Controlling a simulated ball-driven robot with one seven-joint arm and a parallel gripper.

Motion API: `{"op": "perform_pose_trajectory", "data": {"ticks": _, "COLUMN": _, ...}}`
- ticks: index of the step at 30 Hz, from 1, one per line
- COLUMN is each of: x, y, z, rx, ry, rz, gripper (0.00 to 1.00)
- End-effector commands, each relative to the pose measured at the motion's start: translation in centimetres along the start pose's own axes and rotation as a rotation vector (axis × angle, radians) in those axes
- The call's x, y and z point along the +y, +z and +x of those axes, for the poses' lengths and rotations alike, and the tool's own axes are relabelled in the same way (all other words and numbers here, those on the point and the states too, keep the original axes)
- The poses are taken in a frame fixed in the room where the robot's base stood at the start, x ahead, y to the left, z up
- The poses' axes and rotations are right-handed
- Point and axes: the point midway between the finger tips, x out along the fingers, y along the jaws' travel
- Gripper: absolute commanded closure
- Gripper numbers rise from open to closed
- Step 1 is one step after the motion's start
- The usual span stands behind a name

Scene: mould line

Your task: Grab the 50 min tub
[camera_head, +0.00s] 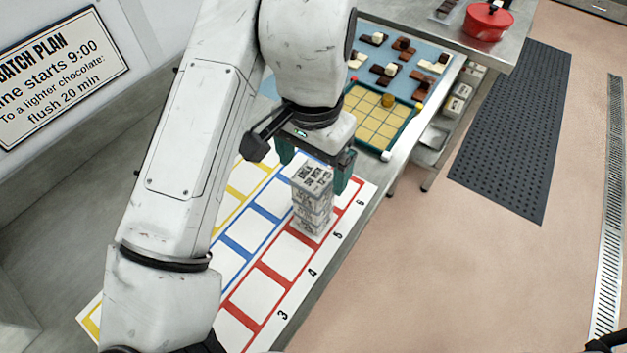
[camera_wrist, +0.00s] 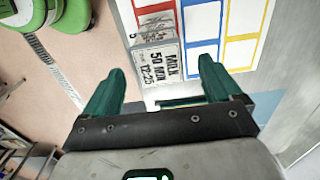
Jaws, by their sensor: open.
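The 50 min tub (camera_head: 312,178) is the top one of a stack of white tubs. Its lid reads "MILK 50 MIN 12:25" in the wrist view (camera_wrist: 156,64). The lower tubs (camera_head: 309,216) stand under it on a red-framed cell near number 5. My gripper (camera_head: 316,172) is open, with its green fingers pointing down at the stack. In the wrist view the gripper (camera_wrist: 162,70) has the 50 min tub between and just beyond its fingertips. No finger is clearly touching it, and the exact height gap cannot be told.
The white sheet (camera_head: 244,316) has yellow, blue and red cells, otherwise bare where visible. Behind it are a teal-edged tray (camera_head: 371,140) and a blue mat (camera_head: 431,64) with chocolates. A red pot (camera_head: 488,22) stands farther back. Open floor (camera_head: 450,270) lies to the right.

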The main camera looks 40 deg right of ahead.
Motion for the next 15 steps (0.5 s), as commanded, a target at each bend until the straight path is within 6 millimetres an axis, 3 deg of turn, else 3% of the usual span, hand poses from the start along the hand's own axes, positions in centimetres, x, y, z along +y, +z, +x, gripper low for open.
{"op": "perform_pose_trajectory", "data": {"ticks": 7, "x": 0.1, "y": 0.0, "z": 3.2, "rx": 0.000, "ry": 0.002, "rz": -0.001, "gripper": 0.08}}
{"op": "perform_pose_trajectory", "data": {"ticks": 15, "x": 0.1, "y": 0.0, "z": 3.8, "rx": 0.000, "ry": 0.001, "rz": 0.000, "gripper": 0.08}}
